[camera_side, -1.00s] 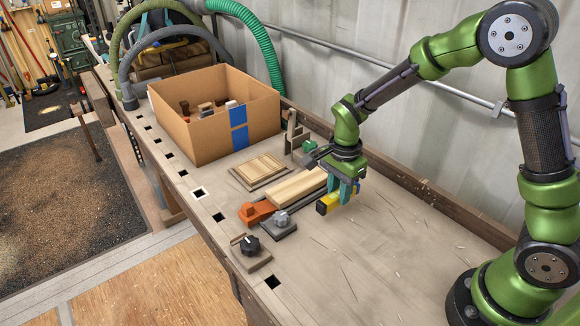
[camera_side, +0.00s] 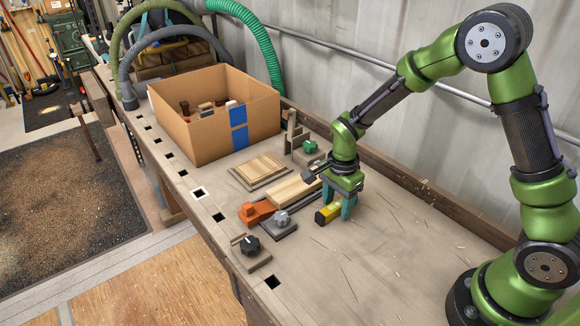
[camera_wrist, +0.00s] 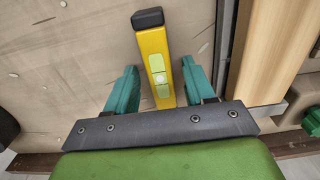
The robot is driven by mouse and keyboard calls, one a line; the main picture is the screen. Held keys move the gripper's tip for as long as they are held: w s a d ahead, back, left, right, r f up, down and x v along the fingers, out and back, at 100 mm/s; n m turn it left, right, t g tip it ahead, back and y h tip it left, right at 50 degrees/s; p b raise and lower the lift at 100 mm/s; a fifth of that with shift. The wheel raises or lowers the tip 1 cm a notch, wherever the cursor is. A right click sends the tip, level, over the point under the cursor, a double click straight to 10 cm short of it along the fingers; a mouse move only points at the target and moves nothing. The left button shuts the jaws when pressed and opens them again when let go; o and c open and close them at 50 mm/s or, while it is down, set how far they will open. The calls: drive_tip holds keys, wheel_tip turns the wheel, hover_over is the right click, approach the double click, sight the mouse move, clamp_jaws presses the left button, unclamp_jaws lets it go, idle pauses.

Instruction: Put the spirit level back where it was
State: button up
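The yellow spirit level (camera_side: 328,213), with a black end cap and pale green vials, lies on the bench to the right of the light wooden board. It also shows in the wrist view (camera_wrist: 155,55), running lengthwise between my fingers. My gripper (camera_side: 337,205) is low over the bench with its teal fingers spread on either side of the level. In the wrist view my gripper (camera_wrist: 159,68) is open, with a gap between each finger and the level. The level's near end is hidden behind my gripper body.
The light wooden board (camera_side: 295,189) lies left of the level. An orange block (camera_side: 256,212), a grey-knobbed piece (camera_side: 281,220) and a black-knobbed piece (camera_side: 250,247) stand towards the front edge. A cardboard box (camera_side: 200,135) stands farther back. The bench to the right is clear.

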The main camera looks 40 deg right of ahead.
sight(337, 204)
drive_tip(key=shift+r, duration=0.1)
wheel_tip(337, 204, up, 12)
drive_tip(key=s+r+n+t+y, duration=0.2)
drive_tip(key=s+r+n+t, duration=0.5)
drive_tip(key=s+r+n, duration=0.4)
drive_tip(key=shift+s+r+n, duration=0.15)
drive_tip(key=shift+s+n, duration=1.35)
drive_tip(key=shift+s, duration=0.55)
drive_tip(key=shift+a, duration=0.1)
